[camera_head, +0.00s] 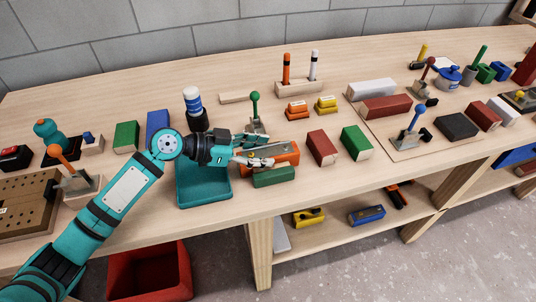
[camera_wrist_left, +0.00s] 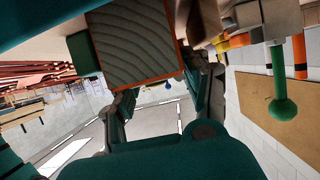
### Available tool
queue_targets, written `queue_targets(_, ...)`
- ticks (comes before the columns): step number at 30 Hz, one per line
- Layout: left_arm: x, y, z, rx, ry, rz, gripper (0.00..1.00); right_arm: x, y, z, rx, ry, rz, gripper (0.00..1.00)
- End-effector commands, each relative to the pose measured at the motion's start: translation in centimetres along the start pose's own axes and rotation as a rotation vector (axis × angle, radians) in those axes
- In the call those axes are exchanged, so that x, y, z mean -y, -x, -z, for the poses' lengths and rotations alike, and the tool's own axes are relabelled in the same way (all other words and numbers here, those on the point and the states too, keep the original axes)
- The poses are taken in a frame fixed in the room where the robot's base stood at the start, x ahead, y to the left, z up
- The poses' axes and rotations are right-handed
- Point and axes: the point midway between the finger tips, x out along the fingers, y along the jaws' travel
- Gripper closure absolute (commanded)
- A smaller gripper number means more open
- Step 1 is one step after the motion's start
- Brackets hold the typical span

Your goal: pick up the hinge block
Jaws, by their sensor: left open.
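An orange block (camera_head: 284,151) with a grey metal piece on it lies near the front edge of the table; I take it to be the hinge block. In the left wrist view its bare wood end (camera_wrist_left: 135,48) with orange edges fills the upper middle. My left gripper (camera_head: 262,153) is open at the left end of this block. In the left wrist view its fingers stand on either side of the block's end; I cannot tell whether they touch it. My right gripper is not in view.
A green block (camera_head: 273,177) lies close in front of the orange one. A teal stand (camera_head: 205,190) is just left, under my arm. A green-knobbed lever (camera_head: 255,108) stands close behind. Red (camera_head: 321,147) and green (camera_head: 356,142) blocks lie to the right.

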Motion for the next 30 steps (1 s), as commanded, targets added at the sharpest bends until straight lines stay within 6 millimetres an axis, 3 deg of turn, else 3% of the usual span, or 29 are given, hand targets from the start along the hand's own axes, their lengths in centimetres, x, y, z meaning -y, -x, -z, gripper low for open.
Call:
queue_targets(4, 0.0, -1.7, 0.2, -0.002, 0.0, 0.0, 0.51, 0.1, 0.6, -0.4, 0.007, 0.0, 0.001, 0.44)
queue_targets(12, 0.1, -2.0, 0.0, 0.0, -0.001, 0.001, 0.51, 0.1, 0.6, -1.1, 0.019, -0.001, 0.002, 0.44)
queue_targets(23, 0.0, -2.0, 0.0, 0.0, 0.0, 0.001, 0.97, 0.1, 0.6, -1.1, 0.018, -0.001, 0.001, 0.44)
queue_targets(30, 0.1, -1.9, 0.2, -0.002, -0.002, 0.002, 0.98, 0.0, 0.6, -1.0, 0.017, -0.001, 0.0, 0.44)
